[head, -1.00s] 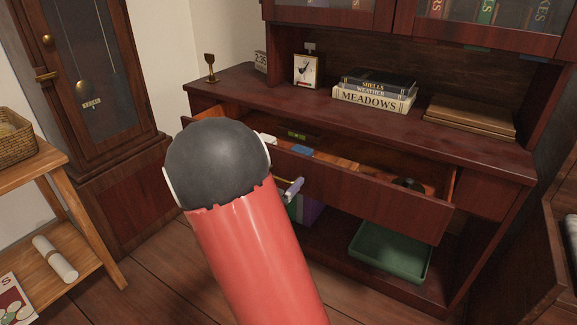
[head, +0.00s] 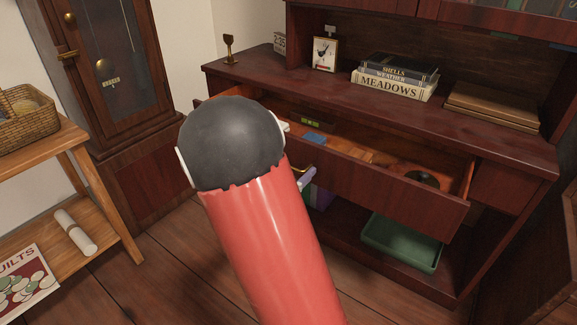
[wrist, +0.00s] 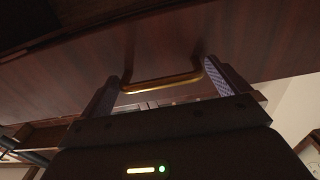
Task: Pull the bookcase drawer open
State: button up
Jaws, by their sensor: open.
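The bookcase drawer (head: 385,192) is pulled out of the dark red-brown bookcase, and its inside shows from above. It holds a blue item (head: 314,138), a small green-brown item (head: 310,122) and a dark round item (head: 423,179). In the wrist view, the brass bar handle (wrist: 162,84) on the drawer front lies between the two fingers of my open gripper (wrist: 162,82). The fingers stand apart near the two ends of the bar; I cannot tell whether they touch it. In the head view, my red arm hides most of my gripper and the drawer's left part.
A green tray (head: 402,243) is below the drawer. A wooden side shelf (head: 100,205) and tall clock (head: 110,80) stand left. Floor shows between.

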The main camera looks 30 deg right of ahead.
jog(key=v, duration=0.7)
jog(key=shift+s+a, duration=0.15)
jog(key=shift+a, duration=0.15)
jog(key=w+a+r+n+t+y+p, duration=0.2)
jog(key=w+a+r+n+t+y, duration=0.35)
jog(key=y, duration=0.45)
jog(key=s+a+r+n+y+p, duration=0.1)
jog(key=s+a+r+n+y, duration=0.35)
jog(key=a+y, duration=0.35)
jog(key=s+d+n+g+h+p, duration=0.1)
jog(key=s+g, duration=0.5)
jog(key=s, duration=1.4)
jog(key=n+p, duration=0.1)
jog(key=n, duration=0.1)
jog(key=shift+r+n+g, duration=0.3)
jog(key=shift+g, duration=0.05)
